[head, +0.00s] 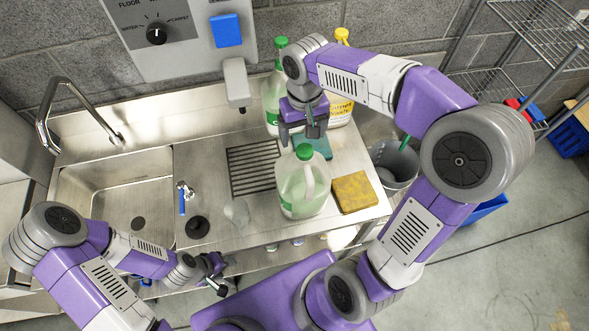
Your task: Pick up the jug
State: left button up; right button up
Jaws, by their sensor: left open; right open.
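A translucent jug (302,190) with a green cap and a side handle stands upright on the steel counter, near its front edge. My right gripper (302,138) is open and empty, just behind the jug's cap in the picture, pointing down. Whether it touches the jug cannot be told. Another green-capped jug (270,98) stands at the back by the wall, partly hidden by my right arm. My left gripper (217,277) is open and low at the counter's front, away from the jug.
A yellow sponge (354,192) lies right of the jug, and a teal pad (321,146) behind it. A yellow-topped bottle (341,105) stands at the back. The sink (115,190) is left; a grey bucket (395,162) stands right of the counter.

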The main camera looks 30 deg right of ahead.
aim_at(304, 149)
jog(key=f, duration=0.4)
jog(key=s+f, duration=0.1)
jog(key=f, duration=0.2)
jog(key=shift+d, duration=0.1)
jog(key=shift+c, duration=0.5)
grip_shut()
